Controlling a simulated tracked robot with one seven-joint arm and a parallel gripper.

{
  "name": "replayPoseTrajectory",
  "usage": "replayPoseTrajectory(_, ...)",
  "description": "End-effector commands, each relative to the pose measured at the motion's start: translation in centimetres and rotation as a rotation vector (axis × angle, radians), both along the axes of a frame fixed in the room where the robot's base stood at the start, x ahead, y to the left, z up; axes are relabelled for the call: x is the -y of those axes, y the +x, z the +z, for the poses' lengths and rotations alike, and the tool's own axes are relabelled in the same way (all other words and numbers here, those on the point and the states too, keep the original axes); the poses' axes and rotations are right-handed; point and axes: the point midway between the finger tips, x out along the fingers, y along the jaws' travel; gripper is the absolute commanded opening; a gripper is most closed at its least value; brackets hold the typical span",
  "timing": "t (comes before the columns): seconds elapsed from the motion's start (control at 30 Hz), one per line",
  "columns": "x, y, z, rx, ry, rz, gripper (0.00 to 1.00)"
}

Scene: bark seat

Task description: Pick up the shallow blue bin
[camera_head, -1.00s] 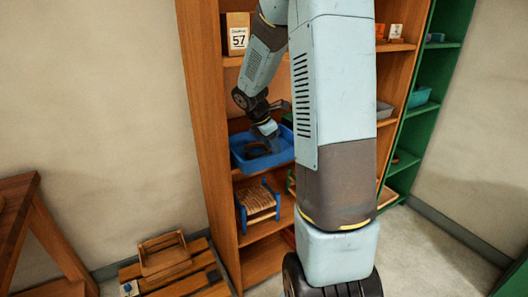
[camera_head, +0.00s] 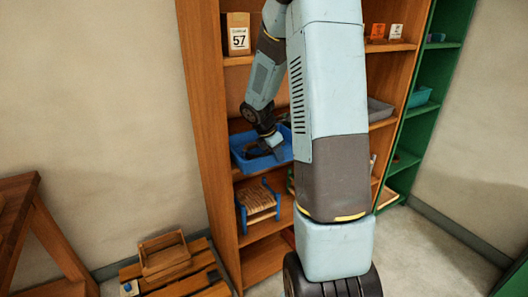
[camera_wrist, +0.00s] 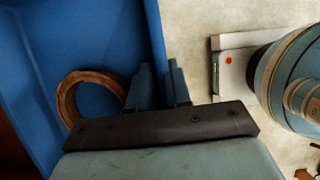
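The shallow blue bin (camera_head: 240,158) rests on a shelf of the wooden bookcase in the head view. It fills the left of the wrist view (camera_wrist: 95,30). A brown ring-shaped thing (camera_wrist: 72,92) lies inside it. My gripper (camera_head: 277,153) is at the bin in the head view, its fingertips hard to make out there. In the wrist view my gripper (camera_wrist: 160,78) has one finger inside the bin and one outside, close together with the bin's wall between them. The fingers look shut on that wall. Part of the bin is hidden behind my arm and gripper.
The wooden bookcase (camera_head: 205,120) holds a box marked 57 (camera_head: 237,34) above and a small woven-seat stool (camera_head: 258,203) below the bin. A grey bin (camera_head: 380,110) is to the right. A green shelf (camera_head: 412,135) stands beyond. A wooden crate (camera_head: 165,255) sits low at the left.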

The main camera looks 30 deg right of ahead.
Motion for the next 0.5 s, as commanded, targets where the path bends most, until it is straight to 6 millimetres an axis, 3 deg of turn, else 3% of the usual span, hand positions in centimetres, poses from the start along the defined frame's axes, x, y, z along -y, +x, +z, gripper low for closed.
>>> replayPoseTrajectory(0.17,0.01,0.0,0.02,0.0,0.0,0.0,0.0)
replayPoseTrajectory(0.5,0.03,-0.01,0.01,0.0,0.0,0.0,0.0)
